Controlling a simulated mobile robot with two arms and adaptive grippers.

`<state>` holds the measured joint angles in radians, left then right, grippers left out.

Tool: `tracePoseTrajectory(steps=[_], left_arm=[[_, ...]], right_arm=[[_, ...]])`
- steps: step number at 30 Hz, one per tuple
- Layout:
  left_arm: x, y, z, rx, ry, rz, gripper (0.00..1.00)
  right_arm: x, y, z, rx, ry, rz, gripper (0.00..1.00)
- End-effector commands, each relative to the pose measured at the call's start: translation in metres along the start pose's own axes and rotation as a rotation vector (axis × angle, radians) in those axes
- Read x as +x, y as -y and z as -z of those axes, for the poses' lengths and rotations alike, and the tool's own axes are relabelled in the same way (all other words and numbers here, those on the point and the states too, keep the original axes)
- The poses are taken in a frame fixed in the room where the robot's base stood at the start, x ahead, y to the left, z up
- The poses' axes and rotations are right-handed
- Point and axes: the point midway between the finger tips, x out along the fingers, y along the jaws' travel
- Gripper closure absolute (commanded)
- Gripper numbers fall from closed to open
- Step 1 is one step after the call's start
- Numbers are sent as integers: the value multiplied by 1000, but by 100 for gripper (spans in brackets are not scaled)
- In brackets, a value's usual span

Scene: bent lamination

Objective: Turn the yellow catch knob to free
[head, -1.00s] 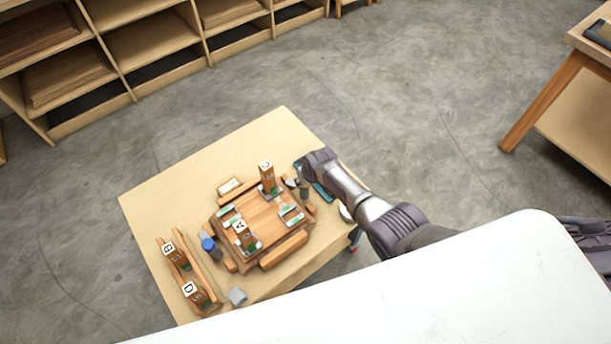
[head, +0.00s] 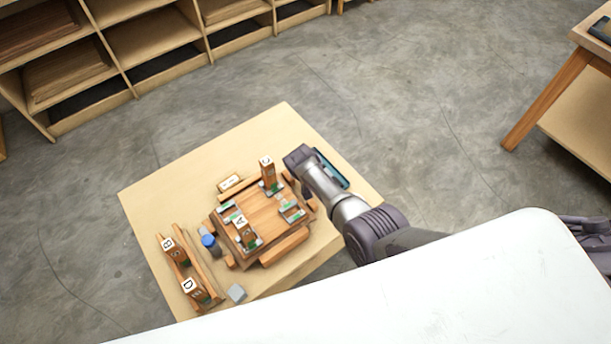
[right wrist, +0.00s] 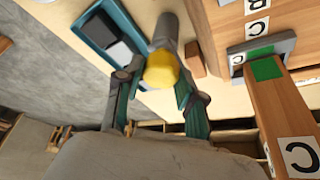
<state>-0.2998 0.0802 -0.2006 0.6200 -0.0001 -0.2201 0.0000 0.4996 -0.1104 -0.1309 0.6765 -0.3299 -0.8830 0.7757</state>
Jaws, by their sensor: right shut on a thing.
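The yellow catch knob (right wrist: 161,72) shows round and bright in the right wrist view, on top of a grey post. My right gripper (right wrist: 157,88) has a finger on each side of it and is shut on it. In the head view my right gripper (head: 304,186) is at the right side of the wooden board (head: 268,218), and it hides the knob there. Block C (head: 267,172) stands upright at the board's far corner, close to the gripper. Block A (head: 242,232) stands at the near left corner. My left gripper is not in view.
A blue tray (head: 331,168) lies just right of my right gripper. Blocks B (head: 170,246) and D (head: 190,288) stand in a rack on the left. The table's far left area is clear.

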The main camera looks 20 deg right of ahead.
Motion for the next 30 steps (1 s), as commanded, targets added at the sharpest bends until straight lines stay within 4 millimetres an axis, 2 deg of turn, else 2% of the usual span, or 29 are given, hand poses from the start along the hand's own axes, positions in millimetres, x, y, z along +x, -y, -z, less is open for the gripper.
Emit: tracePoseTrajectory(steps=[13,14,18,30], left_arm=[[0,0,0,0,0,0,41],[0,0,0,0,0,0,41],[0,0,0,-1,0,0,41],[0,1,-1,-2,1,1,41]], right_arm=[[0,0,-1,12,2,-4,96],[0,0,-1,12,2,-4,60],[0,0,-1,11,2,-4,37],[-2,0,-1,10,0,-3,37]])
